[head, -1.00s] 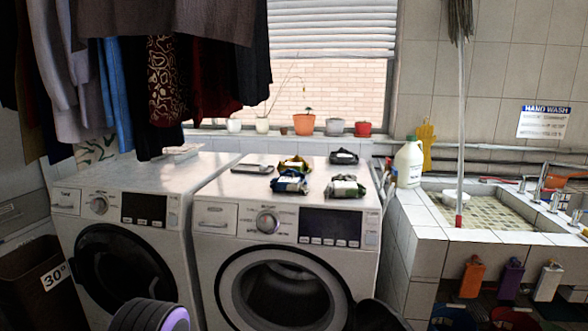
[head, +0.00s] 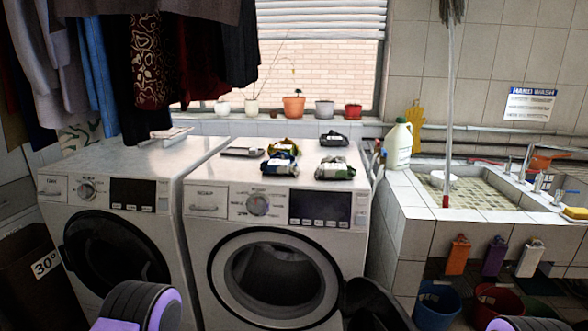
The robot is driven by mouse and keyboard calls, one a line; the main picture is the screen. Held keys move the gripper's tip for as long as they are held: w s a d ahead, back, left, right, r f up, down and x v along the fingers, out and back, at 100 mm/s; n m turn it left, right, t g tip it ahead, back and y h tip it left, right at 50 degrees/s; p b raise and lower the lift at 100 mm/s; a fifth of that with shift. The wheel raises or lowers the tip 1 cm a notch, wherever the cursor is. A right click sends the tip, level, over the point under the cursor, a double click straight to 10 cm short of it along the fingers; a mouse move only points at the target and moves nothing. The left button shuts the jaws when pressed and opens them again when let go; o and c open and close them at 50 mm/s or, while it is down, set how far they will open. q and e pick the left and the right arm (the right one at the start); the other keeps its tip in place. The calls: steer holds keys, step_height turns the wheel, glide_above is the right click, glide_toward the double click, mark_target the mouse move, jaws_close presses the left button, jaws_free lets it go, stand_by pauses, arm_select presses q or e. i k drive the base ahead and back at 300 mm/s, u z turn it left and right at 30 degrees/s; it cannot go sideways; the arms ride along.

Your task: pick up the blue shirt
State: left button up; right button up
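The blue shirt (head: 279,165) is a small folded bundle, dark blue with a pale patch, on top of the right washing machine (head: 213,168). It lies in front of a folded yellow and dark garment (head: 284,147) and left of a folded green-grey and white one (head: 335,169). A folded black garment (head: 333,138) lies behind at the right. Nothing holds the blue shirt. Parts of my arms, dark with purple, show at the bottom left and bottom right edges. Neither of my grippers shows.
A flat grey item (head: 242,152) lies left of the garments. A second washing machine (head: 110,160) stands to the left, with hanging clothes (head: 150,70) above it. Potted plants (head: 293,105) line the windowsill. A white jug (head: 398,145) and tiled sink (head: 470,205) are to the right.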

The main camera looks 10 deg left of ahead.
mark_target(281, 163)
steer(key=k, duration=0.6)
steer(key=u, duration=0.9)
steer(key=i, duration=1.35)
steer(key=z, duration=0.4)
